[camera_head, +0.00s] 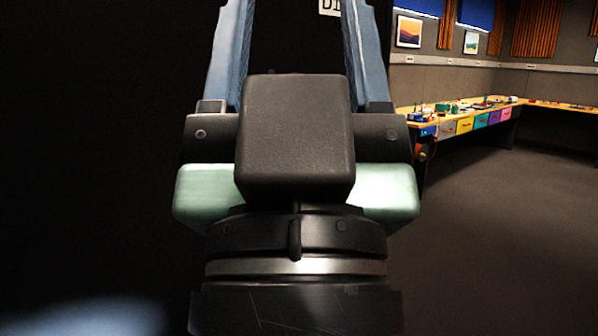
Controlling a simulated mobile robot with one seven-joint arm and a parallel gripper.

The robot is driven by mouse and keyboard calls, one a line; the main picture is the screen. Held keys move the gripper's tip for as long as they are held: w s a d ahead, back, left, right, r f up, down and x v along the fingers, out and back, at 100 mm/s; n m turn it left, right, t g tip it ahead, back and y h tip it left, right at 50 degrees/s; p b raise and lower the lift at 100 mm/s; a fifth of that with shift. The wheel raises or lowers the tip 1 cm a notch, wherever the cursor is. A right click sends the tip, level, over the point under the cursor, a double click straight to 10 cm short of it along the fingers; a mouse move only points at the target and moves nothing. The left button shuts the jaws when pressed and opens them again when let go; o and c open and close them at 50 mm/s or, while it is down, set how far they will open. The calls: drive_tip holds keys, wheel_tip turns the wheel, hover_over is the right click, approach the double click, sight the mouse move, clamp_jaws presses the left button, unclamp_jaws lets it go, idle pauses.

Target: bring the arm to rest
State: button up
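My gripper (296,12) fills the middle of the head view, close to the camera and pointing up in the picture. The fingertips run out of the top edge. The wrist, with black housing, pale green sides and a metal ring, shows below. No trackball is in view.
A black surface fills the left side and the space behind the fingers. A white label (330,7) shows at the top, partly cut off. A long bench (460,118) with small objects and coloured fronts stands far right. Grey floor (500,230) lies clear at right.

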wheel_tip(320, 180, up, 21)
drive_tip(key=p, duration=2)
drive_tip(key=shift+f, duration=0.15)
